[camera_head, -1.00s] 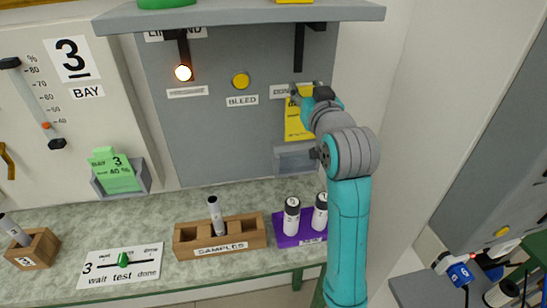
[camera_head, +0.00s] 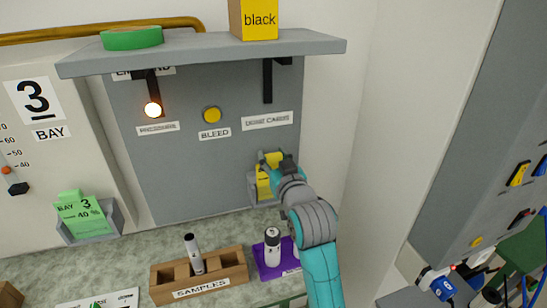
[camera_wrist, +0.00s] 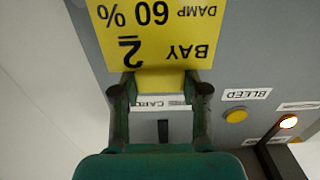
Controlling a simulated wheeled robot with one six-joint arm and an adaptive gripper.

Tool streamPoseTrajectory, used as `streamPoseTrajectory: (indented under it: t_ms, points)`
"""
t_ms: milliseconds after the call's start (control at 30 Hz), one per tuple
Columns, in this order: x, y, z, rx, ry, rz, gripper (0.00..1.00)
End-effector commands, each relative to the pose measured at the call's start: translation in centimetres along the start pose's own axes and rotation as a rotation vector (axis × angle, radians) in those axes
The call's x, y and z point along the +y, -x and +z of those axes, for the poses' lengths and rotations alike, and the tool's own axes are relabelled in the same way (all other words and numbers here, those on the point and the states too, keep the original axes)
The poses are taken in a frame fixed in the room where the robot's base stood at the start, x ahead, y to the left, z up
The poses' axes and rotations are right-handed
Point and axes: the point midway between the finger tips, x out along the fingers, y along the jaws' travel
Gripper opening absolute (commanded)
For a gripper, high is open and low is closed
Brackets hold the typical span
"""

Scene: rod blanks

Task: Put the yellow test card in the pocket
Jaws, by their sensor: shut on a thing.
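The yellow test card (camera_head: 263,184) is held in my gripper (camera_head: 270,160) against the grey panel, below the white cards label. In the wrist view the card (camera_wrist: 150,35) reads "BAY 2, DAMP 60 %", upside down, and my gripper (camera_wrist: 160,88) is shut on its edge. The grey pocket (camera_head: 256,201) is at the panel's lower right, partly hidden by my arm. The card's lower part overlaps the pocket in the head view; I cannot tell how deep it sits inside.
A green card (camera_head: 82,215) stands in another grey holder (camera_head: 115,220) at left. Below are a wooden samples rack (camera_head: 232,276) and a purple holder (camera_head: 268,270) with white vials. A shelf (camera_head: 200,50) overhangs the panel. A yellow bleed button (camera_head: 212,114) is left of my gripper.

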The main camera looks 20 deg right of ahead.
Motion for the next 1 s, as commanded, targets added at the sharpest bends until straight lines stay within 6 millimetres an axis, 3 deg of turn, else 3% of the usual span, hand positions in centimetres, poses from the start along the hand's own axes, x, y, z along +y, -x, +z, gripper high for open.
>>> streamPoseTrajectory:
  t_ms: [233,267,333,367,733,1000]
  points:
    - [0.0,0.0,0.2,0.0,0.0,0.0,0.04]
    - [0.0,0.0,0.2,0.0,0.0,0.0,0.49]
    - [0.0,0.0,0.2,0.0,0.0,0.0,0.66]
    - [0.0,0.0,0.2,0.0,0.0,0.0,0.69]
    - [0.0,0.1,-0.1,0.001,0.0,0.0,0.69]
    - [0.0,4.3,0.0,0.0,0.0,0.0,0.69]
